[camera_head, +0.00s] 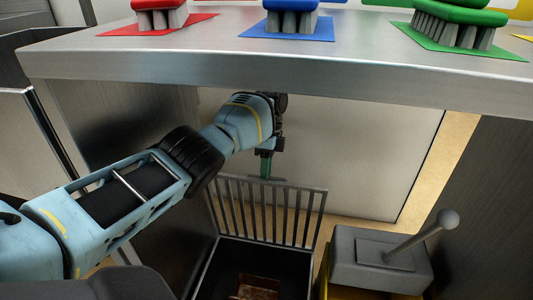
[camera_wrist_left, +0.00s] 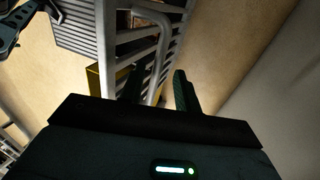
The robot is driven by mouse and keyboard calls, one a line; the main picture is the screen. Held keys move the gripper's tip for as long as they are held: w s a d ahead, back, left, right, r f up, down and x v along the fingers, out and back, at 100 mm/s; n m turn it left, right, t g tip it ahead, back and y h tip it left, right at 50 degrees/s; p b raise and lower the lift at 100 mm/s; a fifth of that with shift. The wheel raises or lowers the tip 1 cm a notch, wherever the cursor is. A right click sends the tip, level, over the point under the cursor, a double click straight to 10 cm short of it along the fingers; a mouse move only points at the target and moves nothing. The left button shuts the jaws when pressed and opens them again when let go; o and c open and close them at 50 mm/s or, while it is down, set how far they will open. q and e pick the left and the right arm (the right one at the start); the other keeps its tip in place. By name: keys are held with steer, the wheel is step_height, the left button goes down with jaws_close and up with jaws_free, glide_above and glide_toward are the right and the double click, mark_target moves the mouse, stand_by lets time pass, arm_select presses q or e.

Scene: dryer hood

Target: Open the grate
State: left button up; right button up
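The metal grate (camera_head: 266,210) stands raised at the far edge of a dark open box (camera_head: 208,268), and I can see into the box. My left gripper (camera_head: 265,168) points down at the grate's top bar, on its far side. In the left wrist view, the two fingers (camera_wrist_left: 159,92) are apart. A bent grey handle bar (camera_wrist_left: 163,45) of the grate runs down between them in the picture. I cannot tell whether a finger touches it.
A steel table (camera_head: 290,60) with red (camera_head: 158,20), blue (camera_head: 290,22) and green (camera_head: 458,30) brushes on mats overhangs the space. A grey box with a lever (camera_head: 425,236) stands right of the grate. A pale panel (camera_head: 370,160) is behind.

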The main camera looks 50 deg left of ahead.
arm_select(q)
steer(key=d+b+v, duration=0.1)
steer(key=v, duration=0.5)
steer(key=shift+a+r+b, duration=0.2)
steer(key=shift+a+b, duration=0.2)
steer(key=shift+a, duration=0.05)
steer(key=shift+w, duration=0.1)
